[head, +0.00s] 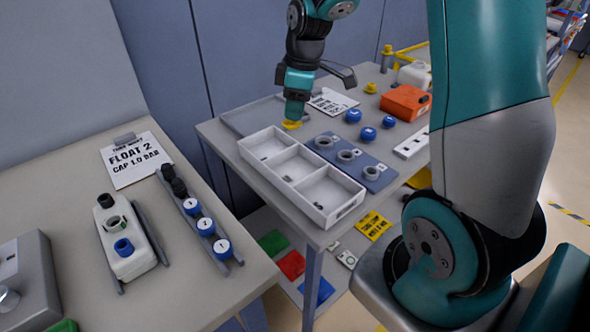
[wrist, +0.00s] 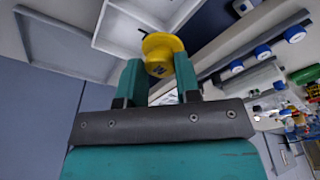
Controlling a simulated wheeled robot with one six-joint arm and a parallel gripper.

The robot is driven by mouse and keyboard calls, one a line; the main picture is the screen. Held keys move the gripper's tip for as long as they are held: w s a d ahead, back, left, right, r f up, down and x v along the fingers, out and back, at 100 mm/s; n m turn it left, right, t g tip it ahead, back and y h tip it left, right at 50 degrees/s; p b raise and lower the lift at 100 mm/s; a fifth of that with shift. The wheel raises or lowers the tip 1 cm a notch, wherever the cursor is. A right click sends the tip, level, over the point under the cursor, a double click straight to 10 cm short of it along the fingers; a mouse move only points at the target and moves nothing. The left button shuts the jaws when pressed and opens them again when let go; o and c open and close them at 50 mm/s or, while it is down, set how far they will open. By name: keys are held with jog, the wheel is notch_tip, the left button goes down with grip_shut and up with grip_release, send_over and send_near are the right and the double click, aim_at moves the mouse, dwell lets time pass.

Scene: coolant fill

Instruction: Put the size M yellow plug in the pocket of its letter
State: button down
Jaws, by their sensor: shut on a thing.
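My gripper (head: 294,112) is shut on a yellow plug (head: 291,125) and points down near the far left end of the white three-pocket tray (head: 296,211). The tray's wall (wrist: 117,47) shows just behind the plug. Small dark marks lie on the pocket floors, but I cannot read them. Whether the plug touches anything below is unclear.
Right of the tray is a blue-grey board (head: 333,139) with three ring necks. Beyond it are blue caps (head: 368,134), an orange box (head: 405,102) and another yellow piece (head: 371,88). A second table with a white bottle (head: 128,255) stands left.

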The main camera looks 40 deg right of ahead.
aim_at(299, 124)
notch_tip(299, 124, down, 16)
jog(key=shift+s+f+p, duration=0.1)
jog(key=shift+s+p, duration=0.05)
jog(key=shift+p, duration=0.2)
jog(key=c, duration=0.5)
grip_release()
jog(key=shift+d, duration=0.1)
jog(key=shift+c, duration=0.2)
jog(key=r, duration=0.8)
jog(key=s+r+b, duration=0.1)
jog(key=r, duration=0.3)
jog(key=shift+s+r, duration=0.1)
jog(key=shift+r, duration=0.15)
jog(key=s+a+r+y, duration=0.1)
jog(key=s+a+r, duration=0.2)
jog(key=s+a, duration=0.4)
jog(key=s+a+r+m+y, duration=0.1)
jog(key=s+a+r, duration=0.3)
jog(key=s+a, duration=0.3)
jog(key=s+a+r+m+g+y, duration=0.1)
jog(key=s+a+r, duration=0.2)
jog(key=s+a, duration=0.4)
jog(key=shift+a+r, duration=0.25)
jog(key=shift+a, duration=0.55)
